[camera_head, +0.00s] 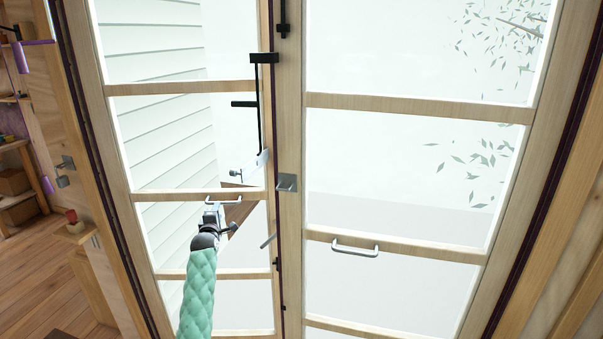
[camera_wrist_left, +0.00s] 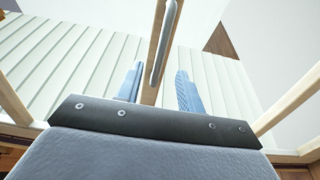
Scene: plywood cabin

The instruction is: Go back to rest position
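My left gripper (camera_head: 213,214) is in front of the left leaf of a glazed wooden double door, just below its metal handle (camera_head: 223,200). My left arm, in a green quilted sleeve, comes up from the bottom of the head view. In the left wrist view my left gripper (camera_wrist_left: 159,88) has its two blue fingers apart. The handle (camera_wrist_left: 163,45) lines up with the gap between them, and neither finger visibly touches it. My right gripper is not in view.
The right door leaf (camera_head: 420,110) carries another metal handle (camera_head: 355,248). Black bolts (camera_head: 258,100) and a square metal latch plate (camera_head: 287,183) sit near the middle. Wooden shelves (camera_head: 15,180) and open floor (camera_head: 40,270) are at the left. White siding (camera_head: 165,60) shows through the glass.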

